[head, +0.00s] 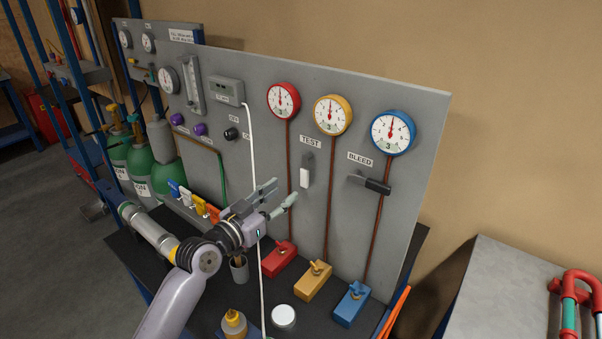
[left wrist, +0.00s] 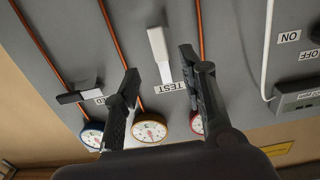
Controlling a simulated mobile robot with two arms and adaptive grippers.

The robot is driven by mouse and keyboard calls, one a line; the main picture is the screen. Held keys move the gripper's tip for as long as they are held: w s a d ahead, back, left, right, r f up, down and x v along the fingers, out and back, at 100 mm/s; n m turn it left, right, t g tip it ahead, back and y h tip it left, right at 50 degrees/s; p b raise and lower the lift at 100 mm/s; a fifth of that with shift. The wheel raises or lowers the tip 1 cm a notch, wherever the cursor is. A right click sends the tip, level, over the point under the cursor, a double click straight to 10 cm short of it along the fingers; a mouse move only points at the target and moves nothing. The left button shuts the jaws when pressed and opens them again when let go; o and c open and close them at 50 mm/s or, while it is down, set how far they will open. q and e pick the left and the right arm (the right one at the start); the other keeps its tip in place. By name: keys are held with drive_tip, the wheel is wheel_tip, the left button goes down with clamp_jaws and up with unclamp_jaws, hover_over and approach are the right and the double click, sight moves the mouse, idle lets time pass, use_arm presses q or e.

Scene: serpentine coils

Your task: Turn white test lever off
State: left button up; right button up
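The white test lever (head: 305,177) is on the grey panel under the TEST label, with its white handle pointing down. In the left wrist view the lever (left wrist: 158,45) shows ahead of the fingers, between them and apart from both. My left gripper (head: 283,192) is open and empty in front of the panel, a little left of and below the lever in the head view. Its two fingers (left wrist: 160,75) are spread wide in the left wrist view. The black bleed lever (head: 377,186) lies sideways to the right. My right gripper is not in view.
Red (head: 283,100), yellow (head: 332,115) and blue (head: 392,132) gauges sit above the levers, with brown pipes running down to coloured valve blocks (head: 313,281). A white cord (head: 252,150) hangs left of the lever. A white round lid (head: 284,316) lies on the dark bench.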

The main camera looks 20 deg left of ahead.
sight(303, 177)
use_arm(q)
drive_tip(key=p+x, duration=0.1)
drive_tip(key=x, duration=0.6)
drive_tip(key=shift+w+d, duration=0.1)
drive_tip(key=shift+w, duration=0.05)
drive_tip(key=shift+w+d+p, duration=0.15)
drive_tip(key=shift+w+p, duration=0.15)
drive_tip(key=shift+w, duration=0.1)
drive_tip(key=shift+f, duration=0.1)
drive_tip(key=shift+c, duration=0.5)
clamp_jaws()
